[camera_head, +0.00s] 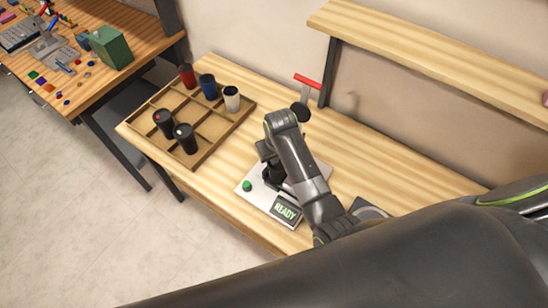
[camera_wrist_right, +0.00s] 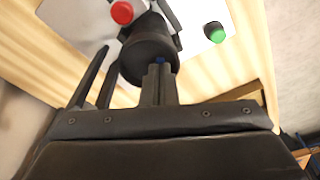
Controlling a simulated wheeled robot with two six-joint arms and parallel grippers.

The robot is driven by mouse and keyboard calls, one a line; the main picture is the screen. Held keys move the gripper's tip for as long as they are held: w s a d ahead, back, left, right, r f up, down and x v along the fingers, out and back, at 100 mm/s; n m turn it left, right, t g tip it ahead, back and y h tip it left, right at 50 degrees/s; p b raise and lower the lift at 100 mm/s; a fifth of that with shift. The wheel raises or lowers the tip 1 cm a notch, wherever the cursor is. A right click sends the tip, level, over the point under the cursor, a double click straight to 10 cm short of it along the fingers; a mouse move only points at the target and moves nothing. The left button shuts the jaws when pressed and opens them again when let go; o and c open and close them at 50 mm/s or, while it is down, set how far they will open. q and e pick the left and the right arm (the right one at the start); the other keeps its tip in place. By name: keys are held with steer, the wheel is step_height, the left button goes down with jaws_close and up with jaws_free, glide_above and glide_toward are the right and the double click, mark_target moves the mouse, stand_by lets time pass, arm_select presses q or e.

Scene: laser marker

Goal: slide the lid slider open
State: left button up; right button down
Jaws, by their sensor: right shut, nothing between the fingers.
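The laser marker has a pale base plate (camera_head: 257,193) with a green button (camera_head: 247,186) and a display reading READY (camera_head: 286,210). A red handle (camera_head: 307,80) on a grey post rises behind my arm. My right gripper (camera_wrist_right: 160,85) is shut and empty, its fingertips at or just in front of a black cylindrical part (camera_wrist_right: 147,52); I cannot tell if they touch. The right wrist view also shows the green button (camera_wrist_right: 216,32) and a red round part (camera_wrist_right: 122,12). My right arm covers much of the marker, and I cannot make out the lid slider. My left gripper is out of view.
A wooden compartment tray (camera_head: 213,142) with several dark, red, blue and white cups stands left of the marker. A shelf (camera_head: 440,60) runs above the bench at right. A grey flat item (camera_head: 368,209) lies right of the marker. Bare bench lies behind it.

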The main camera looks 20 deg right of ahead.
steer(key=shift+s, duration=0.3)
step_height(320, 180, up, 7)
steer(key=shift+p, duration=0.35)
stand_by(0.8)
steer(key=shift+w, duration=0.1)
stand_by(0.4)
